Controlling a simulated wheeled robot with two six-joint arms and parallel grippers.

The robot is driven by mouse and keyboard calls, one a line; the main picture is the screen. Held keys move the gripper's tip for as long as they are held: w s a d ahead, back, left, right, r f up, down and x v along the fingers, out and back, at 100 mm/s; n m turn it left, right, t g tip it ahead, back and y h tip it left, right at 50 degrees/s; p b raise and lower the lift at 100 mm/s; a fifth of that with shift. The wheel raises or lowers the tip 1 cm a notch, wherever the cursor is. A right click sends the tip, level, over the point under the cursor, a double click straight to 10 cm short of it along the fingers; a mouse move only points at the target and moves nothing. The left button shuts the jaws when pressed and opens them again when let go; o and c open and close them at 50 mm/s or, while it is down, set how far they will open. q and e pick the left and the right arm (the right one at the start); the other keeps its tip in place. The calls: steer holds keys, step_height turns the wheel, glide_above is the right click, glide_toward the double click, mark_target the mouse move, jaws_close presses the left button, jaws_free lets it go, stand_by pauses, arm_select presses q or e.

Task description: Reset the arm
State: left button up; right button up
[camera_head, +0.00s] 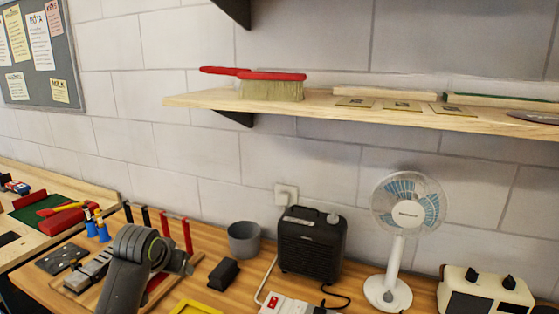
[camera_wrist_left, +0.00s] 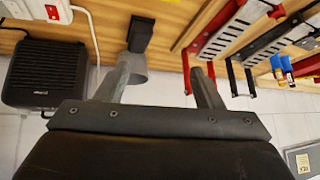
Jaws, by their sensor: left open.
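My left gripper (camera_wrist_left: 163,72) shows in the left wrist view with its two fingers wide apart and nothing between them. Its view is upside down, with the bench at the top and the wall below. Behind the finger on the picture's left is the grey cup (camera_wrist_left: 133,64), partly covered. My left arm (camera_head: 130,265) shows in the head view as a thick dark grey link over the left part of the wooden bench; its fingers cannot be made out there. My right gripper is in neither view.
On the bench stand the grey cup (camera_head: 244,240), a black block (camera_head: 223,273), a black heater (camera_head: 311,245), a white fan (camera_head: 397,240) and a cream toaster (camera_head: 485,292). Red and black upright handles (camera_head: 187,234) stand close to my arm. A shelf (camera_head: 330,107) holding a red brush (camera_head: 270,85) hangs above.

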arm_select(q)
steer(key=s+a+f+n+g, duration=0.1)
steer(key=s+a+f+g, duration=0.15)
steer(key=s+f, duration=1.6)
steer(key=s+a+n+g+y, duration=0.1)
steer(key=s+a+y, duration=0.1)
steer(key=s, duration=2)
step_height(320, 180, down, 29)
steer(key=a+g+b, duration=0.2)
steer(key=b, duration=0.1)
steer(key=s+d+f+h+b, duration=0.1)
steer(key=s+f+b, duration=0.2)
steer(key=s+f, duration=1.2)
step_height(320, 180, down, 3)
steer(key=shift+s+d+f+g, duration=0.15)
steer(key=shift+s+f+g, duration=0.05)
steer(key=shift+s+g, duration=0.15)
steer(key=shift+w, duration=0.15)
